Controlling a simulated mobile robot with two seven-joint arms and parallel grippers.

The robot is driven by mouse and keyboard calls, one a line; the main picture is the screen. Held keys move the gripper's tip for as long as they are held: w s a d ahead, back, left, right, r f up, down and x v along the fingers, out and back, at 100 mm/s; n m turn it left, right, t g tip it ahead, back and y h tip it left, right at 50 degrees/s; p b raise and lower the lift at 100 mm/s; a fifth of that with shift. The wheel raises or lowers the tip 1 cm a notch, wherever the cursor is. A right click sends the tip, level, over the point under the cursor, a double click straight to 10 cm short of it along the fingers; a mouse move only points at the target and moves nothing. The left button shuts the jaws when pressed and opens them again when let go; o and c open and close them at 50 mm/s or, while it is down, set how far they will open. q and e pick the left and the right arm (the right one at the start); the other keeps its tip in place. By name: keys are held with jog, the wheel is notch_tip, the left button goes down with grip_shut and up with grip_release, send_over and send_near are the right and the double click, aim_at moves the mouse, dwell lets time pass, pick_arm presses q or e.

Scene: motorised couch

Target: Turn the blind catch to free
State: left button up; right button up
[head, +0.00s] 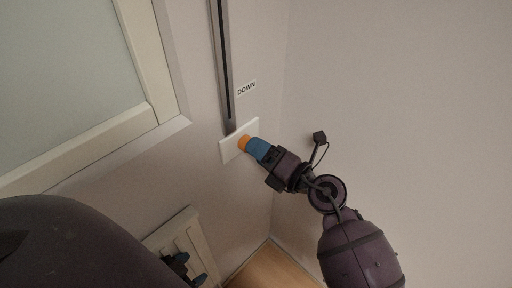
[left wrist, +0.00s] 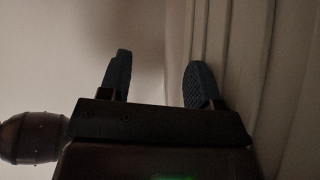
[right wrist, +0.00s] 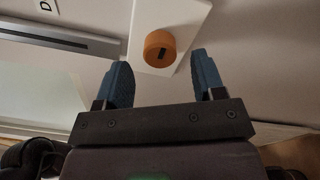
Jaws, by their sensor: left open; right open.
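The blind catch is an orange round knob (head: 244,142) on a white wall plate (head: 228,152), below a vertical rail (head: 222,70). In the right wrist view the knob (right wrist: 152,46) shows a dark mark on its face. It sits just beyond and between the fingertips of my right gripper (right wrist: 160,72), which is open and points at it. No contact is clear. In the head view my right gripper (head: 256,147) partly hides the plate. My left gripper (head: 190,270) is open and low, near a pale slatted panel; its fingers also show in the left wrist view (left wrist: 157,72).
A "DOWN" label (head: 246,88) is on the wall beside the rail. A framed window pane (head: 65,70) is at the left. The pale slatted panel (head: 180,230) is below. The right wall (head: 420,100) is bare, and wooden floor (head: 262,268) shows at the bottom.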

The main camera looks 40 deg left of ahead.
pick_arm(q)
jog(key=shift+w+d+r, duration=0.1)
jog(key=shift+w+r, duration=0.15)
jog(key=shift+w, duration=0.1)
pick_arm(e)
jog(key=shift+w+a, duration=0.1)
jog(key=shift+a, duration=1.1)
jog(key=shift+c, duration=0.2)
jog(key=c, duration=0.9)
